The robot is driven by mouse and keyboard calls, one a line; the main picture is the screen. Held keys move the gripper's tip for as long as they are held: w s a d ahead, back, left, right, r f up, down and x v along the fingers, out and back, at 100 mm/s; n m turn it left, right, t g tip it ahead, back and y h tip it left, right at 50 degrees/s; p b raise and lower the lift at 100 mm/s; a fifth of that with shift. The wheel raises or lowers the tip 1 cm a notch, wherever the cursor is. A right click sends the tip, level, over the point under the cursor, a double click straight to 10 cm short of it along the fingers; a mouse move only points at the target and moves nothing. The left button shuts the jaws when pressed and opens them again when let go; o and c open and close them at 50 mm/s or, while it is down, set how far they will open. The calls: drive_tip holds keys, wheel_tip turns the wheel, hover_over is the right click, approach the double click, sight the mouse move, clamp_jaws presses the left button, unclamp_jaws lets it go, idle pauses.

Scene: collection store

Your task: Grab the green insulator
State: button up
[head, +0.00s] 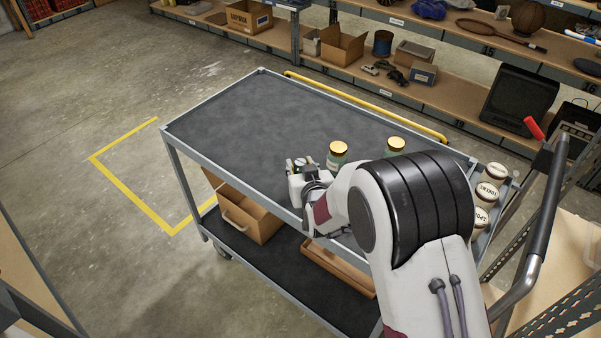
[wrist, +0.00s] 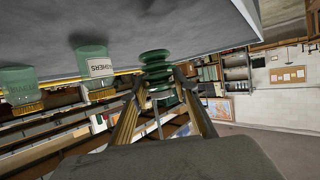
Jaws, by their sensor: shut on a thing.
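The green insulator (wrist: 155,57), a stack of glossy dark green ribbed discs, is between the fingertips of my gripper (wrist: 160,80) in the wrist view, which is upside down. My gripper is shut on it. In the head view my gripper (head: 300,170) is by the near long edge of the grey cart top (head: 250,115), and only a small part of the insulator shows there. I cannot tell whether the insulator touches the cart top.
Two greenish jars with gold lids stand right of my gripper, one nearer (head: 338,154) and one farther (head: 396,145). White labelled canisters (head: 487,191) stand at the cart's right end. A yellow rail (head: 365,103) runs along the far edge. The cart top's left half is clear.

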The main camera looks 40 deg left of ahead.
sight(301, 162)
drive_tip(key=shift+r, duration=2.95)
